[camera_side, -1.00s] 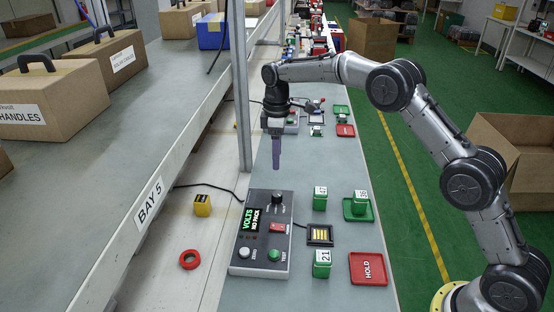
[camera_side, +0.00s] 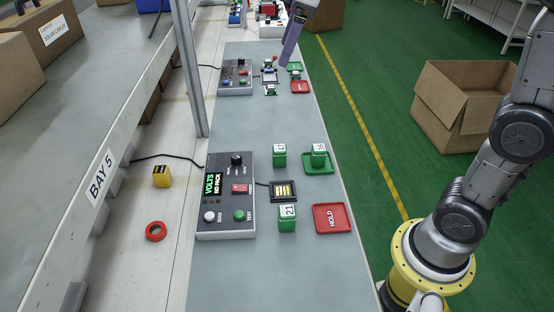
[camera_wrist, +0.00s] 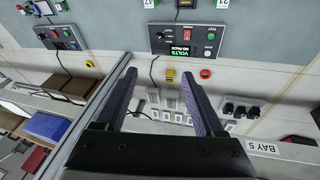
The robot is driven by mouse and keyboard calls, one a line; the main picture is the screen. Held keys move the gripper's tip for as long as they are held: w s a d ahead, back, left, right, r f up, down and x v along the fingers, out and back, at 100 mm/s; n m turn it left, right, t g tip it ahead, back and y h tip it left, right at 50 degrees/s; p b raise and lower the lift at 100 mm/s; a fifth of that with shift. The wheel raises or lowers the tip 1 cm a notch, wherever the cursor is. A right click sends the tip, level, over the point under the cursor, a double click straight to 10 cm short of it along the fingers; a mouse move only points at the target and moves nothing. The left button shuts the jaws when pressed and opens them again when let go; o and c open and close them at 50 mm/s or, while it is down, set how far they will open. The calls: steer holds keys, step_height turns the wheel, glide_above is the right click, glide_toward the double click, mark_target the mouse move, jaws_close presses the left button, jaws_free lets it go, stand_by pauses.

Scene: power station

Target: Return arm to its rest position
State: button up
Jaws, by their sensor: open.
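My gripper (camera_wrist: 158,76) is open, with two dark purple fingers spread apart and nothing between them in the wrist view. In the side view a purple finger (camera_side: 291,44) shows near the top edge, high over the far bench; the rest of the hand is out of frame. Below is the tester (camera_side: 227,197), its green display reading VOLTS NO PACK. The contact pad (camera_side: 284,191) beside it is empty. Green packs stand on the bench, one marked 21 (camera_side: 287,220) and another (camera_side: 279,158) farther back. A third pack (camera_side: 318,154) stands on the green tray (camera_side: 327,169).
The red HOLD tray (camera_side: 331,219) is empty. A metal post (camera_side: 190,70) rises beside the bench. An open cardboard box (camera_side: 460,110) stands on the green floor at right.

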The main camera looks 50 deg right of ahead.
steer(key=s+m, duration=0.1)
steer(key=s, duration=0.7)
steer(key=s+f+m+t, duration=0.1)
steer(key=s+f+m, duration=0.5)
steer(key=s+f, duration=0.5)
steer(key=s, duration=0.4)
steer(key=shift+s+d+f, duration=0.2)
steer(key=shift+d, duration=0.15)
